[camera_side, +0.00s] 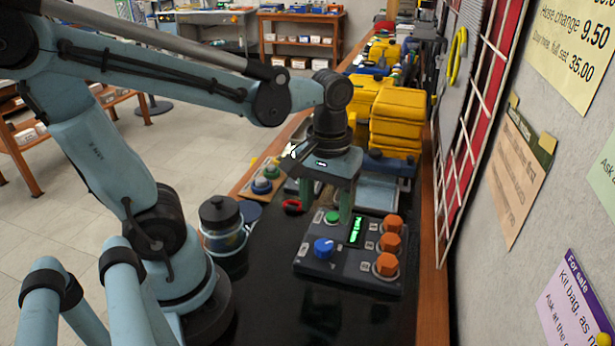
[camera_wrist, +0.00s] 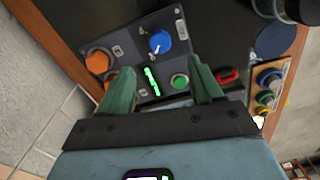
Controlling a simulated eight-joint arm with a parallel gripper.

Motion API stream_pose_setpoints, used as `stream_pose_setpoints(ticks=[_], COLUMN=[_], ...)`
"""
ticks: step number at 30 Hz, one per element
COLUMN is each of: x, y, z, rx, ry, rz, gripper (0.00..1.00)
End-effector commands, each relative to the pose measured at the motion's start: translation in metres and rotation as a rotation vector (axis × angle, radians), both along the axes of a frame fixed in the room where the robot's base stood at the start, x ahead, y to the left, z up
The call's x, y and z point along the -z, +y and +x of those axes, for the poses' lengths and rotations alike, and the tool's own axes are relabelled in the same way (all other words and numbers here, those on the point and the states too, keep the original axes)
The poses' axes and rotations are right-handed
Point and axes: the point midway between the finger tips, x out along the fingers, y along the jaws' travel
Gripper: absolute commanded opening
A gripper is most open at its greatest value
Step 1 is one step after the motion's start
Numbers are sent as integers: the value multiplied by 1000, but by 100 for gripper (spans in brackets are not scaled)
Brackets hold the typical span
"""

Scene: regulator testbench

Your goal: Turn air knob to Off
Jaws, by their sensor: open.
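A dark control box (camera_side: 335,272) lies on the black bench top. It has a blue knob (camera_side: 323,248), a green button (camera_side: 332,217), a lit green display (camera_side: 355,231) and three orange knobs, one of them at the front right (camera_side: 386,265). I cannot read which knob is for air. My gripper (camera_side: 339,212) points down over the back of the box, open and empty. In the wrist view, its green fingers (camera_wrist: 162,72) stand apart, with the display (camera_wrist: 152,82) and button (camera_wrist: 180,81) between them. The blue knob (camera_wrist: 160,42) is beyond the fingertips; the left finger partly hides the orange knobs (camera_wrist: 98,62).
A board with coloured knobs (camera_side: 262,185) and a red ring-shaped item (camera_side: 292,205) lie left of the box. A dark lidded pot (camera_side: 222,235) stands farther left. Yellow cases (camera_side: 397,115) are stacked behind. The black bench in front of the box is clear.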

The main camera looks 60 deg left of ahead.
Motion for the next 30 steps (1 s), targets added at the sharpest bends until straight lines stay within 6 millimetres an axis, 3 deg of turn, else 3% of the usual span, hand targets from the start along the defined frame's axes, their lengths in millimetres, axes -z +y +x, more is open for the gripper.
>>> stream_pose_setpoints(ticks=[6, 12, 23, 30], x=[-23, -32, -33, -22], y=[0, 0, 0, 3], z=[0, 0, 0, 9], rx=[0, 0, 7, 248], ry=[0, 0, -8, -261], rz=[0, 0, -1, 29], gripper=[65, 65, 65, 65])
